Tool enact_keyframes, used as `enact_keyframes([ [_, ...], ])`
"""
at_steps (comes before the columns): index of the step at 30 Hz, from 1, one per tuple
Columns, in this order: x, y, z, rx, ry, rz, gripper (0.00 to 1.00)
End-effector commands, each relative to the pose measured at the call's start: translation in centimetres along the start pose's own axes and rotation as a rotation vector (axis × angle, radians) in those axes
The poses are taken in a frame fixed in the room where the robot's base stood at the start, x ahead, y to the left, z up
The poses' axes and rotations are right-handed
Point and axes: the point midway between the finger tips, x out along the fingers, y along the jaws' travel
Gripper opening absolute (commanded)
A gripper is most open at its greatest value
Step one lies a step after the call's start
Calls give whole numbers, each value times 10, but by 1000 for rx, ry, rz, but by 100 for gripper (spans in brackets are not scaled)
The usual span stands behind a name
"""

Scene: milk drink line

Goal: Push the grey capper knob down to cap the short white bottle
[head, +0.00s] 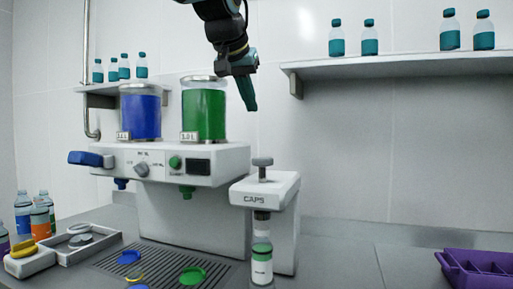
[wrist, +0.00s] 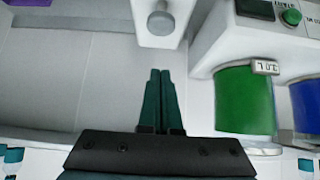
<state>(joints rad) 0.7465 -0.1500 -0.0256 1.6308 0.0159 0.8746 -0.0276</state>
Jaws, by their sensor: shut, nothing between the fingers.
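The grey capper knob (head: 262,162) stands raised on its short stem above the white capper marked CAPS (head: 262,190). In the wrist view the round knob (wrist: 160,22) lies beyond my fingertips, in line with them. The short white bottle (head: 262,268), with a green band near its top, stands upright under the capper's nozzle. Whether a cap is seated on it is too small to tell. My gripper (head: 250,106) is above the knob and slightly left of it in the head view, clear of it. Its teal fingers (wrist: 160,72) are shut together and empty.
The dispenser with blue (head: 140,112) and green (head: 204,112) tanks stands left of the capper. A shelf (head: 400,65) with bottles is at upper right. A purple crate (head: 455,272) sits at far right. Coloured caps lie on the drip grate (head: 165,262). Bare counter lies right of the capper.

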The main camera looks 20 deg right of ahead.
Motion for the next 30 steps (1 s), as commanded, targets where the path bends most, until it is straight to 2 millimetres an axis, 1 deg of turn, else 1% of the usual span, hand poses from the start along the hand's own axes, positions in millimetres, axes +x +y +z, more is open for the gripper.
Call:
enact_keyframes([
  [4,8,0,0,0,-4,0,0],
  [8,28,0,0,0,-6,0,0],
  [15,78,0,0,-1,-8,0,0],
  [19,102,0,0,-1,-7,0,0],
  [21,109,0,10,-1,-5,0,0],
  [24,118,0,19,-1,-4,0,0],
  [30,128,0,28,-1,-1,-1,0],
])
